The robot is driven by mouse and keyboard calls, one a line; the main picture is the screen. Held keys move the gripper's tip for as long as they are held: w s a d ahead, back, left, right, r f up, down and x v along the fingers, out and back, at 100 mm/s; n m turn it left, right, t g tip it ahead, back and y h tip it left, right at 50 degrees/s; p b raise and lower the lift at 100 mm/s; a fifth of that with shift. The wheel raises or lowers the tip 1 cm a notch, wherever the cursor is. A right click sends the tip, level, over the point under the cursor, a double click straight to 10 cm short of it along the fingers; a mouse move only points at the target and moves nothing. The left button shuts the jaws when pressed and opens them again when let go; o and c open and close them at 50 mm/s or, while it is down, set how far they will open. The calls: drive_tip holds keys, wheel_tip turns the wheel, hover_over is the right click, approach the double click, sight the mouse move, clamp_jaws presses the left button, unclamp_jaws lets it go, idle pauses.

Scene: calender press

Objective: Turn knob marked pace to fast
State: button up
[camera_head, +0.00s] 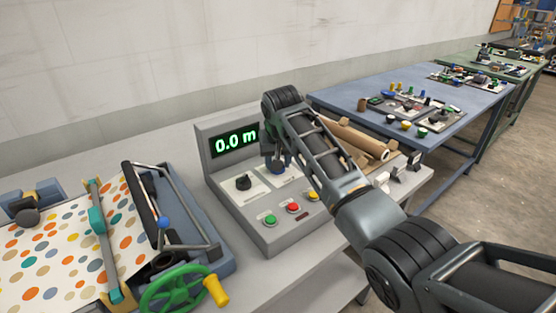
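The grey control box (216,163) stands on the bench with a green display (236,140) reading 0.0 m. A black knob (243,182) sits on a white plate on its sloped front. To its right is a second white plate (285,178) with a dark blue knob-like part (278,166), partly covered by my arm. The plate markings are too small to read, so I cannot tell which knob is pace or its setting. My gripper (269,157) points down at the second plate, just above or at that knob; contact and finger opening are unclear.
Green (270,220), red (293,208) and yellow (314,195) buttons line the box's lower front. A press with dotted sheet (60,245) and green handwheel (175,292) stands left. Cardboard rolls (360,137) lie right, behind my arm. A blue table (345,101) is farther back.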

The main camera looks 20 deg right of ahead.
sight(279, 178)
idle(0.3)
drive_tip(key=o, duration=1)
drive_tip(key=shift+b+v, duration=0.6)
drive_tip(key=shift+v, duration=3.3)
drive_tip(key=shift+s+f, duration=0.1)
